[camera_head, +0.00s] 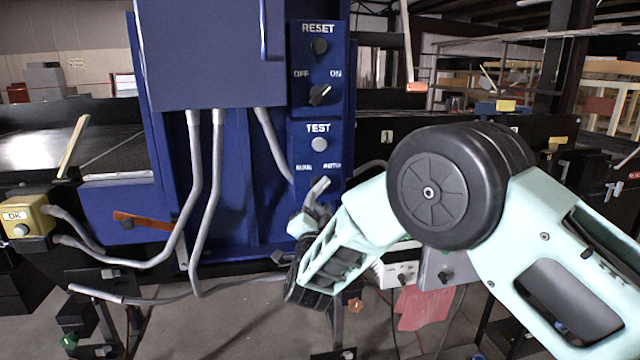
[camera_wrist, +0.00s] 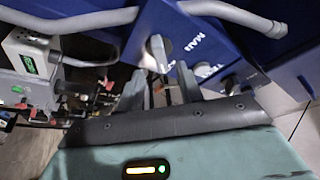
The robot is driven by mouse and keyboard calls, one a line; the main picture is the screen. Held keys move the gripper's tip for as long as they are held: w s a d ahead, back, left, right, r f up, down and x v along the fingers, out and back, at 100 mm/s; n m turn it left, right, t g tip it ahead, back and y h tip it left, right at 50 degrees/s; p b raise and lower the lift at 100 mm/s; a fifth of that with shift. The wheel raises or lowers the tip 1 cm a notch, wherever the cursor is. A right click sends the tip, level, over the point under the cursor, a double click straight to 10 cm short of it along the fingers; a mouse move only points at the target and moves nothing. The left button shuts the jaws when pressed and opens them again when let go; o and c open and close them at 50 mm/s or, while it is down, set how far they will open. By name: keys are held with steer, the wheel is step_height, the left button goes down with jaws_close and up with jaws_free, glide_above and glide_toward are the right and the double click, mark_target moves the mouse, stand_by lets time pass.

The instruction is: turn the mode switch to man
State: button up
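The mode switch is on the blue panel, under the MAN and AUTO labels (camera_head: 318,166). In the head view my gripper covers its knob. In the wrist view a grey knob (camera_wrist: 160,52) stands out from the blue panel near a MAN label (camera_wrist: 200,43). I take it to be the mode switch; its exact setting is hard to tell. My gripper (camera_head: 309,207) is in front of the lower panel. In the wrist view its two fingers (camera_wrist: 160,84) are spread with a gap between them, and the knob shows just beyond the gap. I cannot tell whether they touch it.
Above on the panel are the TEST button (camera_head: 319,144), the OFF/ON switch (camera_head: 320,95) and the RESET button (camera_head: 320,46). Grey conduits (camera_head: 206,200) run down to the left. A yellow OK button box (camera_head: 27,217) is at far left. A grey box (camera_head: 437,268) is below right.

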mark_target(320, 191)
steer(key=p+x, duration=0.1)
steer(key=x, duration=0.4)
steer(key=shift+w+p, duration=0.4)
steer(key=shift+c, duration=0.3)
jaws_close()
